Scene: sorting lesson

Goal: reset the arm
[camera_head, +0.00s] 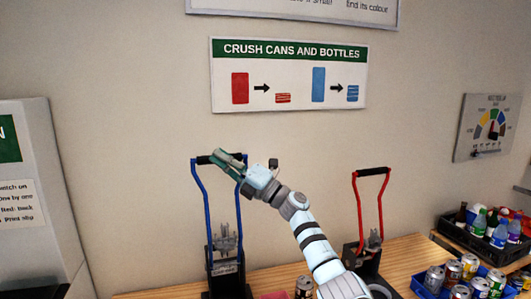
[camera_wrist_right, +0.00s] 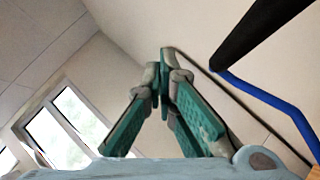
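My right gripper (camera_head: 224,157) is up in front of the right end of the black handle bar (camera_head: 203,160) of the blue-framed crusher (camera_head: 205,200). In the right wrist view its green fingers (camera_wrist_right: 161,72) come together at the tips, with nothing seen between them. There the black bar (camera_wrist_right: 265,30) and blue frame (camera_wrist_right: 270,97) pass to the right, apart from the fingertips. My right arm (camera_head: 310,235) reaches up from the bottom of the head view. My left gripper is not in view.
A red-framed crusher (camera_head: 358,215) with its handle up stands right of my arm. Cans fill a blue crate (camera_head: 420,284) at lower right, and bottles stand in a black crate (camera_head: 458,232) behind. A can (camera_head: 304,287) stands at the bottom. Signs hang on the wall.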

